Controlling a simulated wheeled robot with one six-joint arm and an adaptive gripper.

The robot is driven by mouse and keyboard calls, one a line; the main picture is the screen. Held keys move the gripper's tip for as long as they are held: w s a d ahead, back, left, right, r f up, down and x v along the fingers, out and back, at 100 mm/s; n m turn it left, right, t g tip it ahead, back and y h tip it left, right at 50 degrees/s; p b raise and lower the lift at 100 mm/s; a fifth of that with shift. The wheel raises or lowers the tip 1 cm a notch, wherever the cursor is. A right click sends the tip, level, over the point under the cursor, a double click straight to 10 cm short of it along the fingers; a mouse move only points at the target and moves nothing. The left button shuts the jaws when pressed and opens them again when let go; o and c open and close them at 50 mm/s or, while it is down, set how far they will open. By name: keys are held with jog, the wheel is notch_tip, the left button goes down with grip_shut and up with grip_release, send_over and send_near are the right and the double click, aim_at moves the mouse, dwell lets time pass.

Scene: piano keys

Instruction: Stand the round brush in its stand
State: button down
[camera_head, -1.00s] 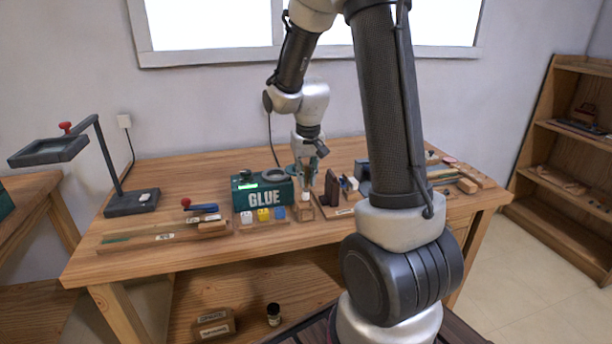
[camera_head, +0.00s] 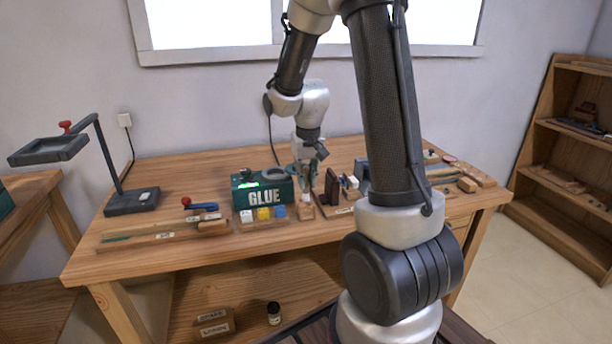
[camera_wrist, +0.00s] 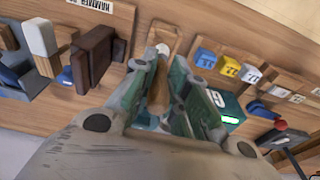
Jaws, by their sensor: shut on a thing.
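My gripper (camera_head: 306,178) is over the front middle of the bench, just right of the green glue box. In the wrist view its green-grey fingers (camera_wrist: 157,88) are closed around the brown wooden handle of the round brush (camera_wrist: 158,92). The brush's pale lower end (camera_wrist: 162,49) points down at the small wooden stand (camera_wrist: 166,33). In the head view the pale end shows just under my fingers, and the stand (camera_head: 304,212) is directly below. I cannot tell whether the brush end is inside the stand or just above it.
The green glue box (camera_head: 263,194) stands close on the left, with white, yellow and blue blocks (camera_head: 263,213) before it. A dark brown upright block (camera_head: 332,187) stands close on the right. A lamp-like stand (camera_head: 132,200) is at far left. The bench's front-left surface has some free room.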

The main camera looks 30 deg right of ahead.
aim_at(306, 191)
jog(key=shift+f, duration=2.5)
dwell(1.7)
jog(key=c, duration=0.9)
grip_release()
jog(key=shift+r, duration=3.5)
jog(key=s+a+r+n+t, duration=0.1)
jog(key=s+r, duration=0.4)
jog(key=s, duration=0.2)
jog(key=s+a+r+n+t, duration=0.1)
jog(key=s+a+r, duration=0.1)
jog(key=s+r, duration=0.3)
jog(key=s+a+r+n, duration=0.1)
jog(key=s+r, duration=0.4)
jog(key=s, duration=0.6)
jog(key=shift+s+a+r+t, duration=0.2)
jog(key=shift+a+r+t, duration=0.1)
jog(key=shift+a+t, duration=0.15)
